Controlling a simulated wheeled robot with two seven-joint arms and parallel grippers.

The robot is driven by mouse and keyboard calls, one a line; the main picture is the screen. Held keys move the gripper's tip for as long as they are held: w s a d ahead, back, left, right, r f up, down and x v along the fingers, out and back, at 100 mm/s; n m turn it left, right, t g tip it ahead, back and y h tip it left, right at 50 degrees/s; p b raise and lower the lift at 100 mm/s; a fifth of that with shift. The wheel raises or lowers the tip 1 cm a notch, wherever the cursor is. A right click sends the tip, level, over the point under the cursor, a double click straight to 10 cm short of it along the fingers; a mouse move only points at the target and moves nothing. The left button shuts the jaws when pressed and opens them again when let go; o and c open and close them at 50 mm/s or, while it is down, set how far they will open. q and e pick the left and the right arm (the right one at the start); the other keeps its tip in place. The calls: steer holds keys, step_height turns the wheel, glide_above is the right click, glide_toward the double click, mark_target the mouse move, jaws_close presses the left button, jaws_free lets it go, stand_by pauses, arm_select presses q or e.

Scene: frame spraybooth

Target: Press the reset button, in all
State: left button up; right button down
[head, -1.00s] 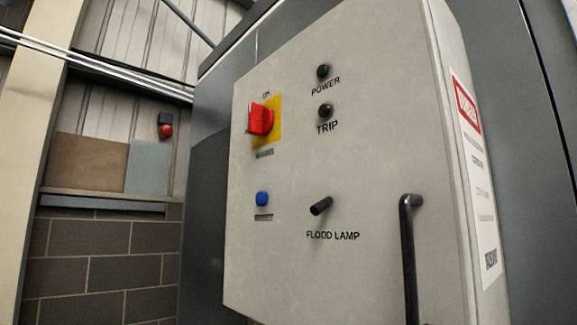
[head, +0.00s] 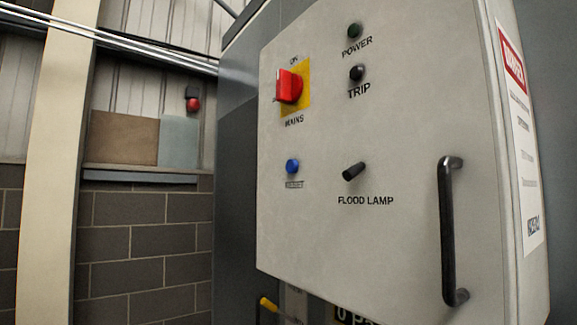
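The blue reset button (head: 292,166) sits on the front of the pale grey control panel (head: 400,120), below the red mains switch (head: 289,86) on its yellow plate. A label below the button is blurred. Neither of my grippers shows in the head view, and nothing touches the button.
The black flood lamp knob (head: 353,171) is right of the button. The dark power lamp (head: 354,31) and trip lamp (head: 357,73) are above it. A black door handle (head: 449,230) sticks out at the right. A yellow-ended lever (head: 268,304) shows below the panel.

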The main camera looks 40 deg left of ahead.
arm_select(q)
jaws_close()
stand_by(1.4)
